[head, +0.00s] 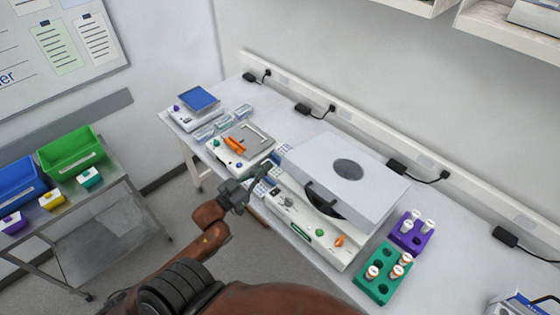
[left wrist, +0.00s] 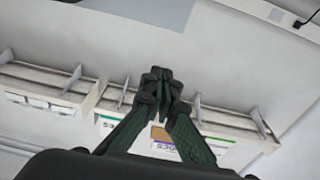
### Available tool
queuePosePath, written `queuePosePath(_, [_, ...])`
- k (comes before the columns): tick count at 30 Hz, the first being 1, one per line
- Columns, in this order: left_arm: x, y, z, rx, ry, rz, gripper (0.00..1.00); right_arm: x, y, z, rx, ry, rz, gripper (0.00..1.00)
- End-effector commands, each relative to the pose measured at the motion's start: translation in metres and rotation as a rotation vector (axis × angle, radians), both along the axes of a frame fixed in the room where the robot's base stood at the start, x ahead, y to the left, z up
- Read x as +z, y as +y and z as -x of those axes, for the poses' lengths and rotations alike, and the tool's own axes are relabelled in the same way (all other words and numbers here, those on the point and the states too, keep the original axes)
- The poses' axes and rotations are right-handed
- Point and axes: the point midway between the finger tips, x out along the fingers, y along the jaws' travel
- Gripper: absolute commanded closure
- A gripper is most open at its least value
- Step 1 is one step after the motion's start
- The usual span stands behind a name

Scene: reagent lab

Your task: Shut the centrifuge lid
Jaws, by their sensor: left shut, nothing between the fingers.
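The centrifuge (head: 318,236) is a white box on the bench, with green and orange controls on its front. Its pale grey lid (head: 376,182) has a round dark window and a dark front handle. The lid stands partly raised; a dark gap with part of the bowl shows under its front edge. My left gripper (head: 263,175) is just left of the centrifuge in the head view, shut and empty. Whether it touches the lid or housing I cannot tell. In the left wrist view the shut fingertips (left wrist: 161,76) point toward wall shelves. My right gripper is not in view.
A teal rack (head: 371,290) and a purple rack (head: 408,241) with capped tubes stand right of the centrifuge. A white device with an orange part (head: 234,146) and a blue-topped balance (head: 198,98) stand left. A cart with bins (head: 70,150) is at far left.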

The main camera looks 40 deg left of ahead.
Motion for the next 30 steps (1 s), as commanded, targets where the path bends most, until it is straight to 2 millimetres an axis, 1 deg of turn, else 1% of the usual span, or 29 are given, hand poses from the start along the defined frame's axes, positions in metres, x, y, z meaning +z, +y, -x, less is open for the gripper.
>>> queuePosePath(1, [0.004, 0.000, -0.003, -0.002, -0.010, 0.002, 1.00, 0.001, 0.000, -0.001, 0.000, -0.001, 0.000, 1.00])
queuePosePath(5, [0.007, -0.001, -0.019, -0.002, -0.013, 0.003, 1.00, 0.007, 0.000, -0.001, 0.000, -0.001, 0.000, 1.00])
queuePosePath(15, [0.016, -0.006, -0.087, -0.001, -0.011, 0.002, 1.00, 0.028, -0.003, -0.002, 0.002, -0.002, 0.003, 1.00])
queuePosePath(17, [0.017, -0.007, -0.098, -0.001, -0.010, 0.002, 1.00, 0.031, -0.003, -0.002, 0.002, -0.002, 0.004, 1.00])
queuePosePath(18, [0.011, -0.007, -0.099, 0.000, -0.004, 0.002, 1.00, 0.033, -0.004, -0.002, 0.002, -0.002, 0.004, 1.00])
queuePosePath(19, [0.003, -0.007, -0.096, 0.000, -0.002, 0.003, 1.00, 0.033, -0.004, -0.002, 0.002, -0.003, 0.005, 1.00])
queuePosePath(22, [-0.010, -0.006, -0.093, 0.000, -0.003, 0.000, 1.00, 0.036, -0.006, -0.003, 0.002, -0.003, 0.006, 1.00])
queuePosePath(27, [-0.023, -0.006, -0.090, -0.001, -0.006, 0.000, 1.00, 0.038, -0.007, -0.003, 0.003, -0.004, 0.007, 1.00])
queuePosePath(30, [-0.025, -0.006, -0.089, -0.001, -0.007, 0.000, 1.00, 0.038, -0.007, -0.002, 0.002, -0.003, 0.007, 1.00])
